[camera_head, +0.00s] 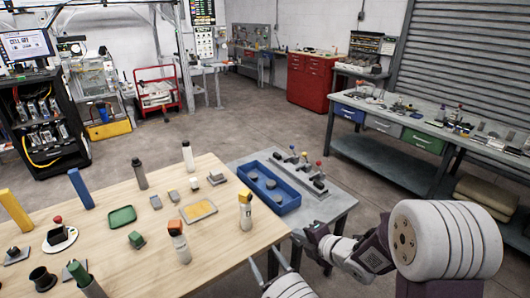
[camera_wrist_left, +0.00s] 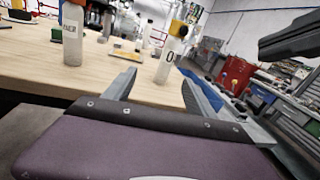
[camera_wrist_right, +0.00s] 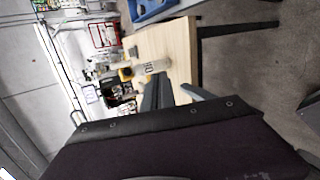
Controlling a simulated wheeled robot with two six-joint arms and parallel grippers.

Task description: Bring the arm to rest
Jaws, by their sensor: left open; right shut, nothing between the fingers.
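My left gripper (camera_head: 266,258) is at the bottom middle of the head view, by the front right edge of the wooden table (camera_head: 110,215). Its two fingers stand apart with nothing between them, as the left wrist view (camera_wrist_left: 158,88) also shows. My right gripper (camera_head: 306,238) is near the front corner of the grey side table, its arm coming in from the right. It is shut and empty; its fingers also show in the right wrist view (camera_wrist_right: 175,92), with the table beyond them. Neither gripper is seen holding anything.
On the wooden table stand an orange-capped bottle (camera_head: 179,242), a yellow-topped bottle (camera_head: 245,211), a green tray (camera_head: 122,216) and several blocks. A blue bin (camera_head: 283,199) sits on the grey side table (camera_head: 334,206). A long workbench (camera_head: 440,125) is at the right. Open floor lies behind.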

